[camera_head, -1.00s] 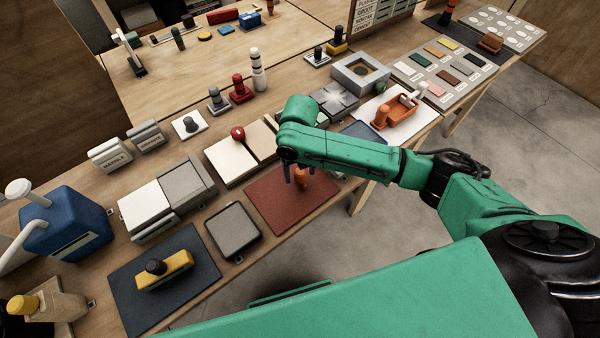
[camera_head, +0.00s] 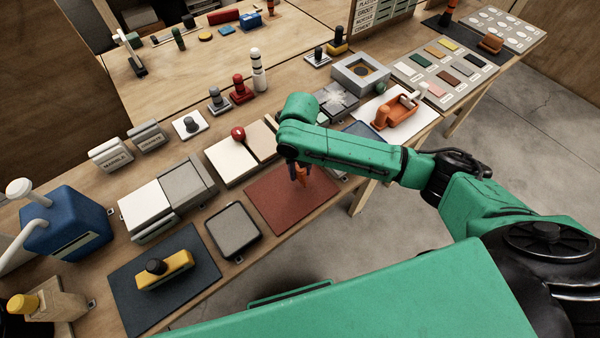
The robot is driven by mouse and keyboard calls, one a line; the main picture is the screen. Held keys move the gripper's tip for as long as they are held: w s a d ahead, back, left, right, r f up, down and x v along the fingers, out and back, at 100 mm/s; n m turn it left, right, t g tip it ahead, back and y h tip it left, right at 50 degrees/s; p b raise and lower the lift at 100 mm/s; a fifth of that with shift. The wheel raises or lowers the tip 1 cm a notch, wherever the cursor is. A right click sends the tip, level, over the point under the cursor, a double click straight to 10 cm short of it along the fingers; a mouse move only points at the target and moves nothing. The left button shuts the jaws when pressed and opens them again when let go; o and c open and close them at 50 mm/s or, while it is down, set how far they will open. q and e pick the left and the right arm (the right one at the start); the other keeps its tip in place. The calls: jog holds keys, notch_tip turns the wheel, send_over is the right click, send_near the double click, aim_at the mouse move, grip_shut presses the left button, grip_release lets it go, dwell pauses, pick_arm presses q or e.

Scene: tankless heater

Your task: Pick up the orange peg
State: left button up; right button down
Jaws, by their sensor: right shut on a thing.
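The orange peg (camera_head: 303,175) stands over the dark red mat (camera_head: 280,208), partly hidden by my right gripper. My right gripper (camera_head: 300,178) points down at the end of the green arm and is shut on the orange peg. I cannot tell whether the peg's lower end touches the mat. My left gripper is not in view.
A grey-topped tray (camera_head: 233,231) and a navy mat (camera_head: 130,300) with a yellow block (camera_head: 164,272) lie to the left. The table's front edge runs close by the red mat.

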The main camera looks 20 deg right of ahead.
notch_tip(320, 180, up, 27)
jog(key=p, duration=1)
jog(key=shift+r, duration=0.2)
jog(key=shift+f, duration=0.15)
dwell(0.7)
